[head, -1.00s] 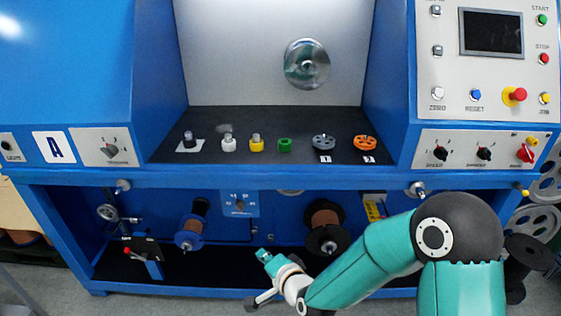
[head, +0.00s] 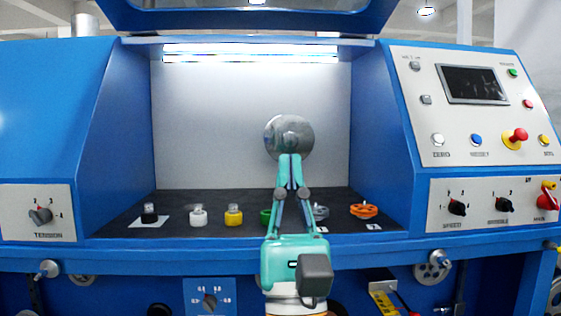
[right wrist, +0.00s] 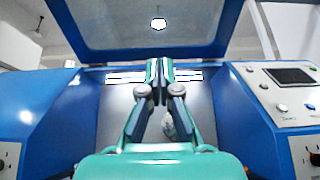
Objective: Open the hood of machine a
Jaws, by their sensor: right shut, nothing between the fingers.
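The hood (head: 200,20) of the blue machine is raised. Its lower part shows along the top of the head view, above the lit work recess (head: 215,110). In the right wrist view, the hood (right wrist: 120,28) shows its blue frame and a see-through pane, tilted up over the opening. My right gripper (head: 290,157) is shut and empty, pointing up in front of the recess and overlapping the round metal disc (head: 275,127) in the picture. The right wrist view shows its fingers (right wrist: 160,65) below the hood, with no clear contact. My left gripper is not in view.
Small parts stand on the dark shelf, including a yellow one (head: 234,215) and an orange pulley (head: 363,210). A control panel (head: 470,110) with knobs and a red button juts out at the right. A tension panel (head: 40,215) is at the left.

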